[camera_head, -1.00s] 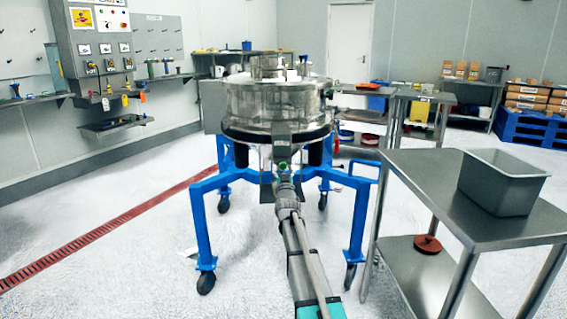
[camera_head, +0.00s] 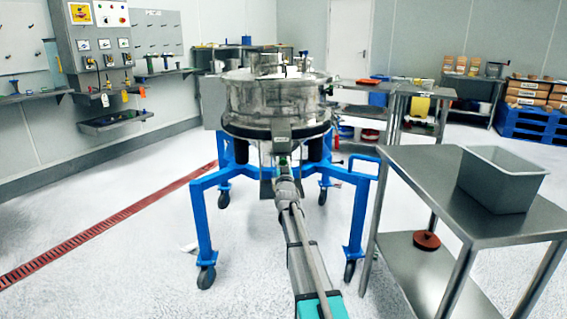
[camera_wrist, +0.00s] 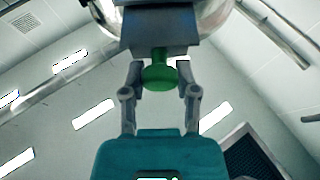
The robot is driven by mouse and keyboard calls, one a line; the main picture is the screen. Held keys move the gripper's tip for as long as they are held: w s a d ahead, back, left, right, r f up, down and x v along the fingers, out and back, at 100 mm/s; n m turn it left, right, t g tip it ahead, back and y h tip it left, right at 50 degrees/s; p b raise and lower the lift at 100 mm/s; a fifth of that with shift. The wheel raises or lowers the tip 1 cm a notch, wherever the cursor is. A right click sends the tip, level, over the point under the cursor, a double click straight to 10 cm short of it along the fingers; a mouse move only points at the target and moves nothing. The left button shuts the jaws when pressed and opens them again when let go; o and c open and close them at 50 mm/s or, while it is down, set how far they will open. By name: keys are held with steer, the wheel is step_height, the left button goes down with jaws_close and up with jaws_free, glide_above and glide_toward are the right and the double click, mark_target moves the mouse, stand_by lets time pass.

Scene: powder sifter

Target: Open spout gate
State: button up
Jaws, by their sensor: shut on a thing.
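The powder sifter (camera_head: 270,98) is a round steel drum on a blue wheeled frame, in the middle of the head view. Its spout (camera_head: 282,130) faces me, and the spout's grey underside shows at the top of the wrist view (camera_wrist: 160,35). A green knob (camera_wrist: 160,78) on a short green stem sticks out of the spout gate. My gripper (camera_wrist: 160,82) has one finger on each side of the knob and is shut on it. In the head view my gripper (camera_head: 284,172) is at the spout, and my arm hides part of the sifter's lower front.
A steel table (camera_head: 415,170) stands at the right with a grey bin (camera_head: 503,180) on top and a red-brown lid (camera_head: 426,240) on its lower shelf. The blue frame legs (camera_head: 205,225) flank my arm. A control panel (camera_head: 95,40) hangs at the left wall. Left floor is mostly clear.

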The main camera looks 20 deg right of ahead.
steer(key=shift+s+a, duration=0.2)
steer(key=shift+s, duration=0.3)
steer(key=shift+s+a, duration=0.15)
steer(key=shift+s, duration=0.3)
jaws_close()
steer(key=shift+w, duration=0.1)
steer(key=o, duration=1)
jaws_free()
steer(key=shift+r, duration=0.1)
